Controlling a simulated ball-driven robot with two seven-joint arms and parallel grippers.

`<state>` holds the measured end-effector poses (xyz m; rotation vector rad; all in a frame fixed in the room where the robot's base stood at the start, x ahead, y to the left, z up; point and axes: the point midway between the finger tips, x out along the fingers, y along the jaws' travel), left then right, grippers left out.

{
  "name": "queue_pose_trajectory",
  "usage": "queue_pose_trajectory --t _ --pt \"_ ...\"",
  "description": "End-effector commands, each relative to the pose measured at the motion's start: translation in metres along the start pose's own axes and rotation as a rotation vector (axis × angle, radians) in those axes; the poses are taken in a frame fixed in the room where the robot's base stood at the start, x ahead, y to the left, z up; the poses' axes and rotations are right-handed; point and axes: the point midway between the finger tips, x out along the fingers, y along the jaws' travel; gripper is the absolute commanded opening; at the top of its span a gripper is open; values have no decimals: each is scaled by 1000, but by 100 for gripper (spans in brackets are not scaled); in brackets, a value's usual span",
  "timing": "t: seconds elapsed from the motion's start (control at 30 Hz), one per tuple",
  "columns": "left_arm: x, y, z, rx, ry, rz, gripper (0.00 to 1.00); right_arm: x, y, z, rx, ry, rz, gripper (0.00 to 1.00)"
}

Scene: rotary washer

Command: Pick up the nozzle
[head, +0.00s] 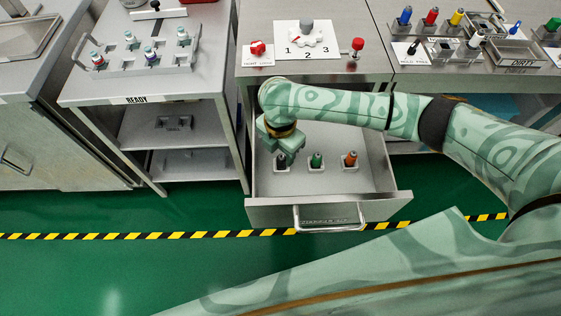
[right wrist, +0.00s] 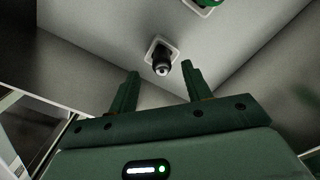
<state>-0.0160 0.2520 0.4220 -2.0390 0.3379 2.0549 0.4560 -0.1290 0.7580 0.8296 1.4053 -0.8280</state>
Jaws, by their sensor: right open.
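The open drawer (head: 262,178) holds three nozzles in a row, each standing in a pale square holder. The dark left nozzle (head: 281,161) is partly hidden by my right gripper (head: 280,152). A green nozzle (head: 316,160) is in the middle and an orange-brown nozzle (head: 350,159) on the right. In the right wrist view, the dark nozzle (right wrist: 161,63) stands in its holder, beyond and roughly between the fingertips of my right gripper (right wrist: 160,72), which is open and empty. A piece of the green nozzle (right wrist: 208,2) shows at the top edge. My left gripper is out of view.
The drawer's walls and front handle (head: 330,222) surround the nozzles. Above is a counter with a 1-2-3 dial (head: 307,42) and red controls.

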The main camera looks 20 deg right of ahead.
Motion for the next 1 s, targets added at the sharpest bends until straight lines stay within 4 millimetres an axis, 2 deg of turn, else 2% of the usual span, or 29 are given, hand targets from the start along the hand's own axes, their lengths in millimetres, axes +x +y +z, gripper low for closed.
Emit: queue_pose_trajectory --t 0.03,0.13,0.37,0.4,0.57,0.87,1.0 --pt "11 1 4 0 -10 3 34 18 -4 1 1 4 -8 49" --pt "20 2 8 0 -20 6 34 33 -4 1 1 3 -6 49" --pt "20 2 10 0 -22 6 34 33 -3 1 0 1 -1 49" --pt "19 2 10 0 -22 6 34 33 -3 1 0 1 -1 46" --pt "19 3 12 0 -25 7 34 33 -3 1 0 1 -1 2" --pt "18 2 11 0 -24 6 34 30 -3 1 0 0 -1 0" --pt "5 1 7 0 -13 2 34 8 -2 1 0 -2 4 0"
